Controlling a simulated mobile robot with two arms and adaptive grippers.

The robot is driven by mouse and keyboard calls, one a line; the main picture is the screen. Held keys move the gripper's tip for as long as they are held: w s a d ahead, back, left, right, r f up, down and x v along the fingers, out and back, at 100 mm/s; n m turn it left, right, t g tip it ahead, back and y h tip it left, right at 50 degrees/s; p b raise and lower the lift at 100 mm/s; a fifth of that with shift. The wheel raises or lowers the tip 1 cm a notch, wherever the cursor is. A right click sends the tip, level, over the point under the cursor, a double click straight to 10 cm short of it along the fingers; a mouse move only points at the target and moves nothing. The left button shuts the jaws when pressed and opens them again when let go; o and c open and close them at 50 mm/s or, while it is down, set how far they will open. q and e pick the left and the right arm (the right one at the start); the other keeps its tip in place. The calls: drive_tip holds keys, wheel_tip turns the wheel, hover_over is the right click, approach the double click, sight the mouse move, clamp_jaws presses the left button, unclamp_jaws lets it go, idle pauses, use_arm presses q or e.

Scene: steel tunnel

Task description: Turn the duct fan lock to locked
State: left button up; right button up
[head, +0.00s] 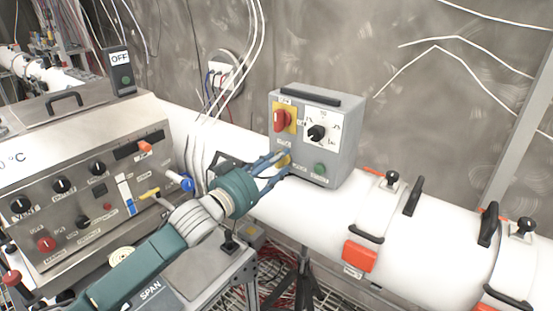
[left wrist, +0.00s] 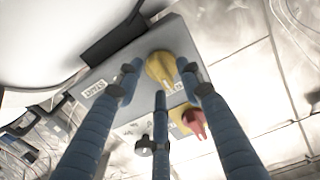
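A grey control box (head: 318,150) sits on the white duct. Low on its left front is a yellow knob (head: 283,159), partly hidden by my fingers; it also shows in the left wrist view (left wrist: 163,66) with a pale mark. I cannot read its lock position. My left gripper (head: 277,163) is in front of this knob; in the left wrist view its three blue fingers (left wrist: 159,82) are spread, tips close around or in front of the knob. Contact is not clear. My right gripper is not in view.
The box also has a red switch (head: 282,119) on a yellow plate, a black dial (head: 317,132) and a green button (head: 320,169). A steel control panel (head: 85,185) stands at the left. The white duct (head: 425,225) runs right with black handles and orange latches.

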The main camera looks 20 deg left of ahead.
use_arm(q)
drive_tip(key=shift+w, duration=0.1)
clamp_jaws()
drive_tip(key=shift+m, duration=0.4)
drive_tip(key=m, duration=0.2)
drive_tip(key=m+p, duration=0.1)
drive_tip(key=m, duration=0.2)
drive_tip(key=m+p, duration=0.1)
drive_tip(key=m, duration=0.2)
drive_tip(key=shift+d+f, duration=0.15)
drive_tip(key=shift+f, duration=0.15)
drive_tip(key=m, duration=0.4)
drive_tip(key=shift+f+m+p, duration=0.1)
drive_tip(key=shift+m+p, duration=0.25)
drive_tip(key=shift+m, duration=0.05)
drive_tip(key=shift+f+m+p, duration=0.15)
drive_tip(key=shift+m+p, duration=0.15)
drive_tip(key=shift+m, duration=1.9)
